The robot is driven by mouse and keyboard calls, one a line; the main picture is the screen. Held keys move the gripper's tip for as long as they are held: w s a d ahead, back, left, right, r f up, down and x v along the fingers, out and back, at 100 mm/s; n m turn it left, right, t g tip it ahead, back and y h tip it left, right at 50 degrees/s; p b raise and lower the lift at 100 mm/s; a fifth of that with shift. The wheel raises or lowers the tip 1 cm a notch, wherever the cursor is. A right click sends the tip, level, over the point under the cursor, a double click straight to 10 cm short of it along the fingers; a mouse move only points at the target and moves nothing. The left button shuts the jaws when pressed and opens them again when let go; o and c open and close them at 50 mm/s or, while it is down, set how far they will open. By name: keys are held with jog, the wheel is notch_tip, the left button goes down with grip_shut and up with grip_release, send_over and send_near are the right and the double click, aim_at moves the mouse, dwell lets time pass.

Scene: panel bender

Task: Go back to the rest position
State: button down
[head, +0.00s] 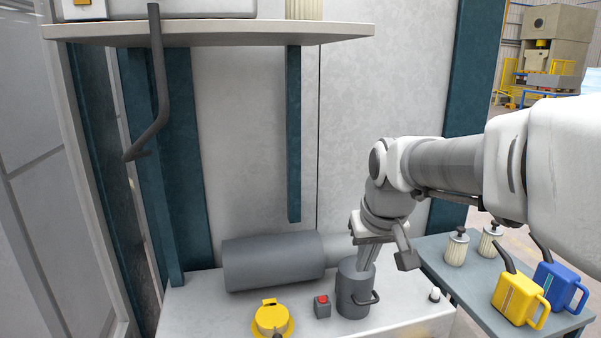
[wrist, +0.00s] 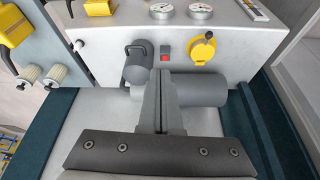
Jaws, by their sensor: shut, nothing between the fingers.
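My gripper (head: 365,266) points down over the grey machine ledge, its fingertips overlapping the top of a dark grey canister with a side handle (head: 354,295) in the head view. In the wrist view my gripper (wrist: 161,76) shows its two fingers pressed together with nothing between them. There the canister (wrist: 137,68) stands just left of the fingertips. From these views I cannot tell how high the fingertips are or whether they touch the canister.
A red button box (head: 322,307), a yellow round fitting (head: 271,319) and a large grey cylinder (head: 272,260) are close by. A shelf (head: 220,31) and a dark post (head: 294,135) stand left. A side table (head: 473,286) holds a yellow can (head: 514,298) and a blue can (head: 557,287).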

jog(key=s+d, duration=0.1)
jog(key=s, duration=0.8)
jog(key=s+d+f+m+t, duration=0.1)
jog(key=s, duration=0.9)
jog(key=shift+d+f, duration=0.25)
jog(key=shift+d, duration=0.05)
